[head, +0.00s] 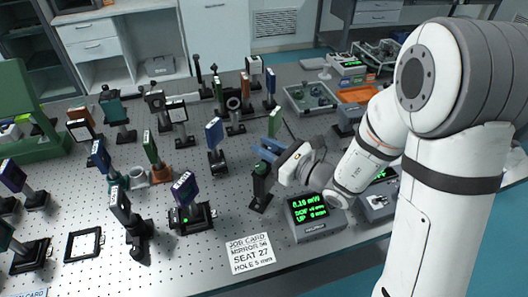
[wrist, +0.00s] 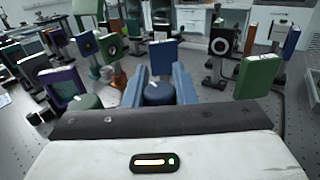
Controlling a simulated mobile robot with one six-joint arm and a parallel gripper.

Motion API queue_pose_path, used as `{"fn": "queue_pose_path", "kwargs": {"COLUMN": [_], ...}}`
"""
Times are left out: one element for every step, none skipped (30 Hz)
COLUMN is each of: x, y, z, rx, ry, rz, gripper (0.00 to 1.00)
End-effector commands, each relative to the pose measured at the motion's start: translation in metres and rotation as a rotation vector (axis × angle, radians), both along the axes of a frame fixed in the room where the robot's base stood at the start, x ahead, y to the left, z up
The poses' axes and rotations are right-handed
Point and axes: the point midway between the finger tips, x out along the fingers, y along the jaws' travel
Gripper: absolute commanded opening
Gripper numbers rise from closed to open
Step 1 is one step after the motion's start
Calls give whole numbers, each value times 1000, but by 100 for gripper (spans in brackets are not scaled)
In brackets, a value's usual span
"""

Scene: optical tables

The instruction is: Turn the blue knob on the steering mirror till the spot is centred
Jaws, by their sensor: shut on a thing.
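The blue knob (wrist: 158,93) sits between the two blue fingers of my gripper (wrist: 157,82) in the wrist view, and the fingers are shut on it. A white mark shows on its top. A dark green knob (wrist: 83,102) stands to the left, outside the fingers. In the head view, my gripper (head: 267,150) is over the top of a dark mount (head: 261,186), which looks to be the steering mirror; the blue knob is hidden there. A readout box (head: 313,213) beside it shows 0.19 mW above two smaller green lines that are hard to read. I see no spot.
Several post-mounted optics crowd the perforated table, including a blue plate (head: 214,134) just left of my gripper and a green plate (wrist: 258,77) close on the right in the wrist view. A job card (head: 249,254) lies near the front edge. A grey tray (head: 296,105) stands behind.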

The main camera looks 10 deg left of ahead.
Motion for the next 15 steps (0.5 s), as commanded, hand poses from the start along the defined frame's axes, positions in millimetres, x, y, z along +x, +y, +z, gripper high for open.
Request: {"fn": "queue_pose_path", "kwargs": {"x": [-2, -2, -2, -2, -2, -2, -2, -2, -2, -2, -2, -2, -2, -2, -2], "y": [1, 1, 1, 1, 1, 1, 1, 1, 1, 1, 1, 1, 1, 1, 0], "z": [-1, -1, -1, -1, -1, -1, -1, -1, -1, -1, -1, -1, -1, -1, -1], "rx": [-1, -1, -2, -2, -2, -2, -2, -2, -2, -2, -2, -2, -2, -2, -2], "ry": [2, 3, 3, 3, 3, 4, 4, 4, 4, 4, 4, 4, 4, 4, 4], "rz": [-3, -6, -9, -9, -9, -9, -9, -9, -8, -8, -8, -8, -8, -8, -9], "gripper": [1, 1, 1, 1, 1, 1, 1, 1, 1, 1, 25, 28, 31, 33, 36]}}
